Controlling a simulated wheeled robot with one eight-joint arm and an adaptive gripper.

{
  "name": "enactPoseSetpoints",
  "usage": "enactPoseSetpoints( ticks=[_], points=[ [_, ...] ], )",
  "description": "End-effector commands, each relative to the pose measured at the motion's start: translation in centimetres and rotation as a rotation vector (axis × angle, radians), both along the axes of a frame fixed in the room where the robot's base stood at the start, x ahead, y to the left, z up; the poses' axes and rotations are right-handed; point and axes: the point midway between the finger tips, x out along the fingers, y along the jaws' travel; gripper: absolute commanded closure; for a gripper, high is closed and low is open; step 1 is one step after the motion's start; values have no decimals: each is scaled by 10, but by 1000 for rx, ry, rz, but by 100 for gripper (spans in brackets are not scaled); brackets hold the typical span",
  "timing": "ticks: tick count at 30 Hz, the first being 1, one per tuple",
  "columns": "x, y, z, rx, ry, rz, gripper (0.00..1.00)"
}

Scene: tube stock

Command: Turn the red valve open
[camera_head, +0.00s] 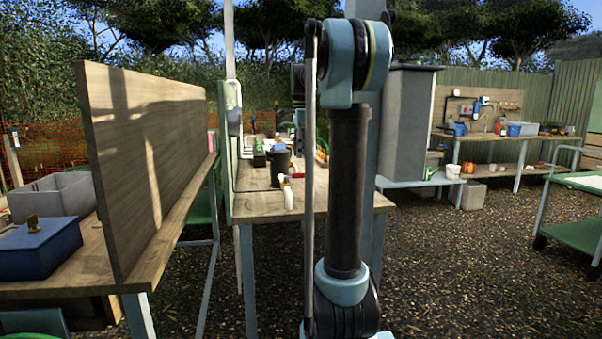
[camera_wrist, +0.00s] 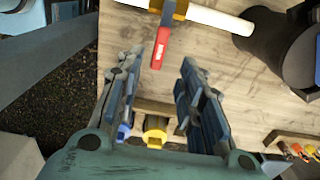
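The red valve handle (camera_wrist: 160,48) shows at the top of the wrist view. It hangs from a yellow fitting (camera_wrist: 175,8) on a white pipe (camera_wrist: 222,20). My gripper (camera_wrist: 161,68) is open, with its two fingers apart on either side of the handle's lower end in the picture. I cannot tell whether either finger touches the handle. In the head view the red handle (camera_head: 298,175) looks small on the workbench (camera_head: 258,205), near the white pipe (camera_head: 288,198). My arm stands in front there, and my gripper cannot be made out.
A dark container (camera_wrist: 268,45) stands at the pipe's right end in the wrist view. A yellow round thing (camera_wrist: 155,126) lies below, between my fingers. In the head view a wooden panel (camera_head: 150,160) rises to the left, and a grey cabinet (camera_head: 405,120) stands right of my arm.

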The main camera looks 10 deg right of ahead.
Motion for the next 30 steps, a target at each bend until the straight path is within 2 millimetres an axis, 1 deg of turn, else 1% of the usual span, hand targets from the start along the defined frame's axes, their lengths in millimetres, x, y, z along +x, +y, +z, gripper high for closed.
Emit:
enactPoseSetpoints(
  ticks=[1,6,12,18,27,28,29,30],
  points=[
    [0,0,-10,0,0,0,65],
    [0,0,-39,0,0,0,65],
    [0,0,-65,0,0,0,65],
    [0,0,-77,0,0,0,65],
    [0,0,-79,0,0,0,65],
    [0,0,-79,0,0,0,70],
    [0,0,-79,0,0,0,76],
    [0,0,-79,0,0,0,85]
  ],
)
